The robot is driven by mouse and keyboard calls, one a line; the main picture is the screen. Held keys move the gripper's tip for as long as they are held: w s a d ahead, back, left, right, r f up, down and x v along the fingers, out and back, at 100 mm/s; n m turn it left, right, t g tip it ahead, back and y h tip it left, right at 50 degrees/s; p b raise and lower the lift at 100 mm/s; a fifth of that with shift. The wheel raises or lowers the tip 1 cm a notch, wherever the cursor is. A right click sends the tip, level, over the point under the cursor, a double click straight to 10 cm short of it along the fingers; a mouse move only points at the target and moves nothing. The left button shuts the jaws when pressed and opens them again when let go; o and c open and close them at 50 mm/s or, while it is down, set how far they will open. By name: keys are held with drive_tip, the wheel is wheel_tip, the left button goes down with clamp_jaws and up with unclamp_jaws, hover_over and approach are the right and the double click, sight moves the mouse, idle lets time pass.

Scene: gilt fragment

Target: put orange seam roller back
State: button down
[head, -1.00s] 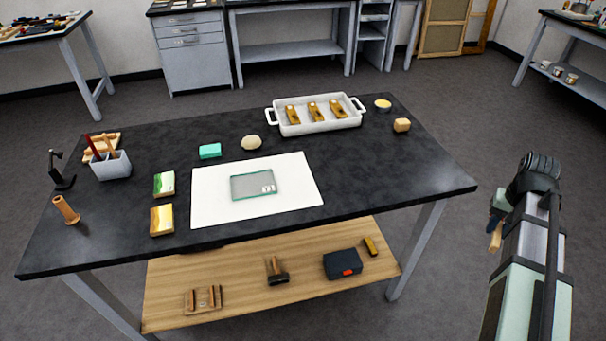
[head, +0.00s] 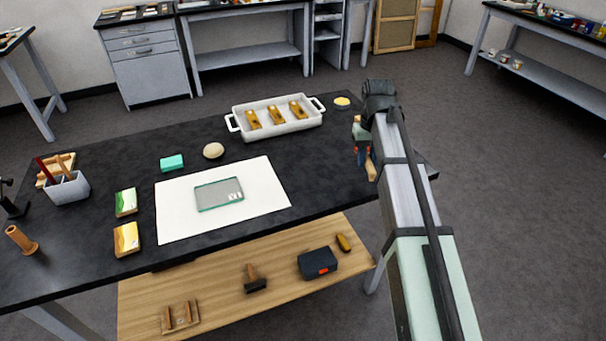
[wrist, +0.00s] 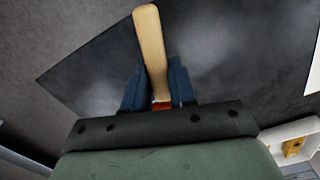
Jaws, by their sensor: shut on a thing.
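My gripper (head: 364,158) is shut on the orange seam roller (head: 371,171) above the right end of the black table. In the wrist view the roller's pale wooden handle (wrist: 150,50) sticks out between the two blue fingers (wrist: 158,90). A small orange-red part shows at the handle's base. The rest of the roller is hidden by the gripper. The roller hangs clear of the things on the table.
The table's right part is mostly bare.

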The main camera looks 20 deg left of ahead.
sight(303, 174)
drive_tip(key=s+a+r+n, duration=0.2)
drive_tip(key=a, duration=0.7)
drive_tip(key=s+a+r+n, duration=0.1)
drive_tip(key=s+a+r, duration=0.1)
drive_tip(key=a, duration=0.7)
drive_tip(key=shift+s+f, duration=0.1)
drive_tip(key=shift+f, duration=4.65)
drive_tip(key=shift+f, duration=0.15)
drive_tip(key=c, duration=0.9)
unclamp_jaws()
drive_tip(key=r, duration=1.2)
drive_tip(key=shift+w+a+r, duration=0.15)
drive_tip(key=shift+w+a, duration=0.05)
